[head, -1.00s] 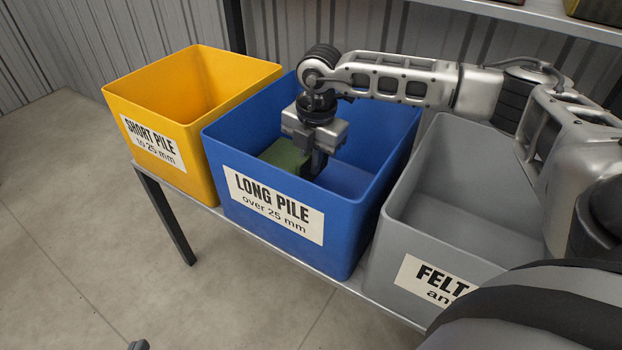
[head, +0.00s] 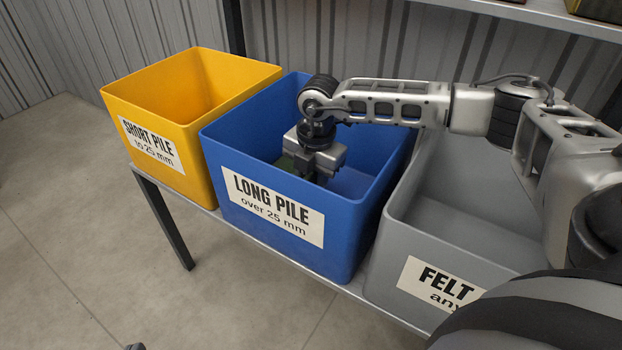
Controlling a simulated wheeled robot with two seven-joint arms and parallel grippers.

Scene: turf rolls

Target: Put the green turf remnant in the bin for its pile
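My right gripper (head: 312,178) reaches down inside the blue bin (head: 352,232), labelled "LONG PILE over 25 mm". The green turf remnant (head: 287,163) shows only as a small dark green patch at the left of the gripper, below the bin's rim. The front wall and the gripper hide most of it. The remnant keeps its place against the gripper, which appears shut on it, though the fingertips are largely hidden. I cannot see whether the remnant touches the bin floor. My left gripper is not recognisable in view.
A yellow bin (head: 197,170) labelled "SHORT PILE to 25 mm" stands left of the blue one. A grey bin (head: 385,262) with a partly covered "FELT" label stands right. All three stand on a metal-edged bench (head: 282,253). A shelf (head: 520,14) runs above at the back.

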